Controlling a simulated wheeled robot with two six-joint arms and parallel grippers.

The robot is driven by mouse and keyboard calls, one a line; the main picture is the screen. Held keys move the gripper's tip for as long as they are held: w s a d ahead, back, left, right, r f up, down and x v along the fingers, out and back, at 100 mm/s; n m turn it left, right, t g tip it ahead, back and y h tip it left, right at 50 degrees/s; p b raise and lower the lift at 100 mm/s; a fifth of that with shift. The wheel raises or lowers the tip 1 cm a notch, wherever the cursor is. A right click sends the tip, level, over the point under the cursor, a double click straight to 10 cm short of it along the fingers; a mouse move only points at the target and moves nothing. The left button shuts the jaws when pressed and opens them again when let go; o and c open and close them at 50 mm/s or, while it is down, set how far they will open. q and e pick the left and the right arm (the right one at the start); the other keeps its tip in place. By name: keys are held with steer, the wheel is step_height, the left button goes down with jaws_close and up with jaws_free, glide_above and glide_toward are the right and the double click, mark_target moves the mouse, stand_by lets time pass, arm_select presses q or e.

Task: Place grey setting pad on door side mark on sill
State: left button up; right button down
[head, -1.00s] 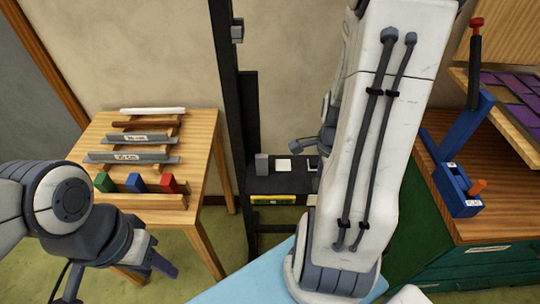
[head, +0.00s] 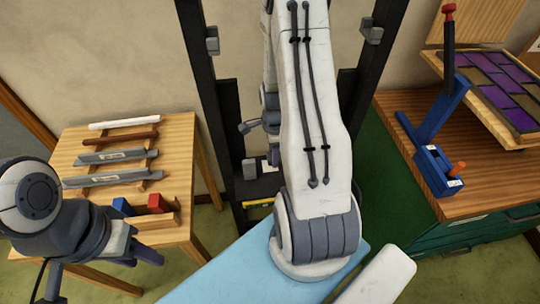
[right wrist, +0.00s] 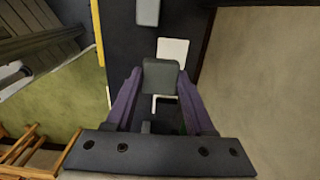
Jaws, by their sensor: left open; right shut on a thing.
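My right gripper (right wrist: 160,85) has purple fingers shut on a grey setting pad (right wrist: 160,75) in the right wrist view. The held pad is above the black sill (right wrist: 125,45), between a solid white square (right wrist: 172,50) and a white outlined mark (right wrist: 164,101) that it partly covers. I cannot tell whether it touches the sill. Another grey pad (right wrist: 148,12) sits beyond the white square; it also shows in the head view (head: 250,169). In the head view my right arm hides the held pad. My left gripper (head: 102,272) is open and empty at lower left.
A wooden table (head: 178,135) at left holds several bars and a rack with blue (head: 122,206) and red (head: 156,203) blocks. Black frame uprights (head: 208,100) flank my right arm. A blue stand (head: 437,165) is on the right bench. A light-blue surface (head: 215,280) lies in front.

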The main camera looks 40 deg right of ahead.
mark_target(270, 159)
steer(key=shift+w+d+f, duration=0.1)
steer(key=shift+w+f, duration=0.7)
steer(key=shift+w, duration=0.3)
step_height(270, 159, down, 4)
steer(key=shift+r+p, duration=0.2)
steer(key=shift+p, duration=0.65)
steer(key=shift+f, duration=0.1)
steer(key=shift+f, duration=0.1)
steer(key=shift+f, duration=0.15)
steer(key=shift+c, duration=1.3)
jaws_free()
